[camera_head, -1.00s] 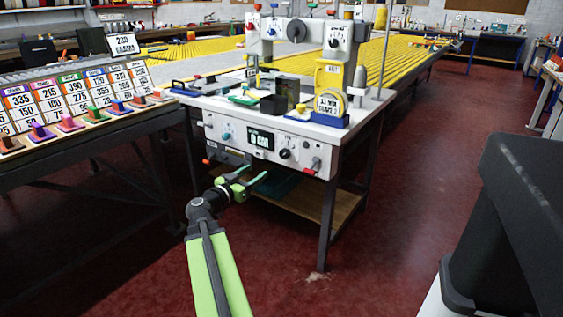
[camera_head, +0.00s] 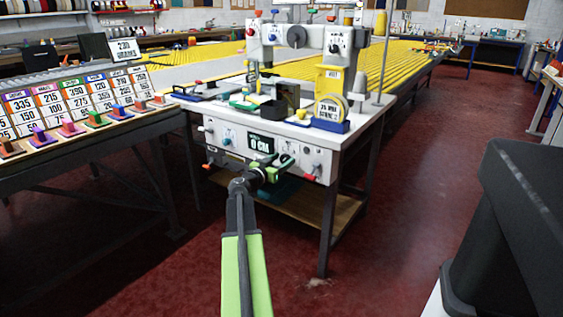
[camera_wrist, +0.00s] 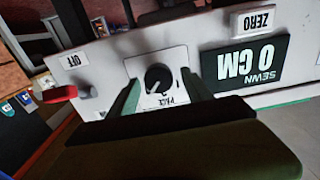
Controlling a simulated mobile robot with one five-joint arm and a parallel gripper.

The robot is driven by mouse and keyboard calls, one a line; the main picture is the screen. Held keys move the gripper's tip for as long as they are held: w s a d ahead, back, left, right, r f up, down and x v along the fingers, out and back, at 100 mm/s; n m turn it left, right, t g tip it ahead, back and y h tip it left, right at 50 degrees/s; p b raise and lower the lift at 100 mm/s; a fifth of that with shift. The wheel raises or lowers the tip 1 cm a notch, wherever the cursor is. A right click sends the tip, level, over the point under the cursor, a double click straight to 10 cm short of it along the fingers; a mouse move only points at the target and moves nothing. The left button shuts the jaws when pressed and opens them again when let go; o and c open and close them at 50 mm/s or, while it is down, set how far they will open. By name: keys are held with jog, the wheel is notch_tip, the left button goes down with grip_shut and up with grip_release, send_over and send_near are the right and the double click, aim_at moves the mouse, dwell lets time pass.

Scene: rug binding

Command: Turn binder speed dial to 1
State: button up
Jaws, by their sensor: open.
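A white front panel (camera_head: 225,146) on the machine table carries a round black dial. In the wrist view, which is upside down, the dial (camera_wrist: 158,78) sits on a pale square plate with small marks and a label that seems to read PACE. Its pointer setting is too small to read. My gripper (camera_head: 281,165) is in front of this panel, right of the display. In the wrist view the green fingers of my gripper (camera_wrist: 160,92) are open, one on each side of the dial. I cannot tell whether they touch it. In the head view the gripper largely covers the dial.
A black display (camera_head: 261,144) reads 0 CM. A ZERO label (camera_wrist: 262,20) is near it. A red-tipped lever (camera_wrist: 58,94) is beside the dial, by an OFF label. The sewing head (camera_head: 300,38) stands above. A sample board (camera_head: 75,100) is at left.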

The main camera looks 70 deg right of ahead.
grip_shut()
jog(key=shift+a, duration=0.1)
